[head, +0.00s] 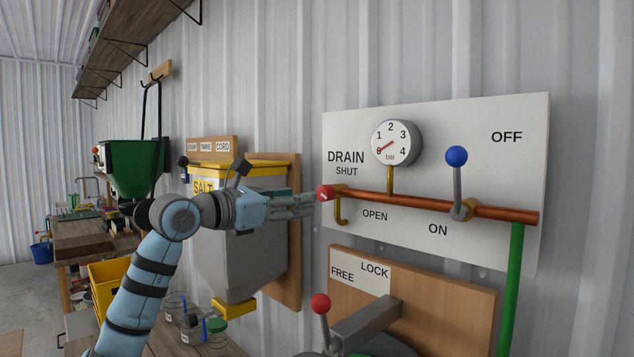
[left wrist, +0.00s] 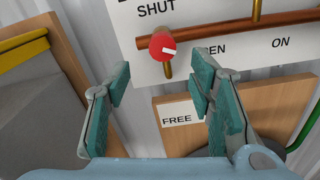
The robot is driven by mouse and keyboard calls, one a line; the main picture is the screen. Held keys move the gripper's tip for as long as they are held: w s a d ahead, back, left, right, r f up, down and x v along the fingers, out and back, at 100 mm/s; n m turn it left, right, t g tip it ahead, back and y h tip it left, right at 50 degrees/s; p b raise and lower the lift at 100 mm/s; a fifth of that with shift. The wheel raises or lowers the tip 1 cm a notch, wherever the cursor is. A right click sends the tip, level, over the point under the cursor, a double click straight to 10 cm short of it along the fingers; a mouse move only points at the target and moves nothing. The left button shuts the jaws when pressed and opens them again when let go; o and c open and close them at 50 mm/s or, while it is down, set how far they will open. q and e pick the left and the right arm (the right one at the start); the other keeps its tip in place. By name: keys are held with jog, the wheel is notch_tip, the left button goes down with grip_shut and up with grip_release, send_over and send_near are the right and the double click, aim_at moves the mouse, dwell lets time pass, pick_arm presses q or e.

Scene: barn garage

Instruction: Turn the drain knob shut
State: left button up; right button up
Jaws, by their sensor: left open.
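The red drain knob (head: 325,193) sits at the left end of the copper pipe on the white panel. In the left wrist view the knob (left wrist: 163,46) shows a white mark pointing to the right. The word SHUT is above it and OPEN lies to its lower right. My left gripper (head: 313,204) reaches in from the left, close to the knob. In the left wrist view the gripper (left wrist: 160,78) is open and empty, with the knob beyond and between its fingertips. I cannot tell whether a finger touches it. My right gripper is out of view.
A pressure gauge (head: 397,143) and a blue-ball lever (head: 457,158) are along the pipe (head: 400,201). Below is a wooden board (head: 460,305) with a red-ball lever (head: 321,304). A grey salt bin (head: 235,260) stands behind my left forearm.

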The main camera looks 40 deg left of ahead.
aim_at(321, 194)
pick_arm(q)
jog(key=w, duration=0.2)
jog(key=w+p, duration=0.1)
jog(key=w, duration=0.1)
jog(key=w+d+p, duration=0.1)
jog(key=w, duration=0.1)
jog(key=shift+r, duration=0.35)
jog(key=shift+w+d+f, duration=0.1)
jog(key=shift+w+f, duration=0.05)
jog(key=shift+w, duration=0.3)
jog(key=shift+s+f, duration=0.1)
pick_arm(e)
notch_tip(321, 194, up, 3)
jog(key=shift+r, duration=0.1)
pick_arm(q)
jog(key=shift+a, duration=0.2)
jog(key=shift+c, duration=0.7)
jog(key=c, duration=1)
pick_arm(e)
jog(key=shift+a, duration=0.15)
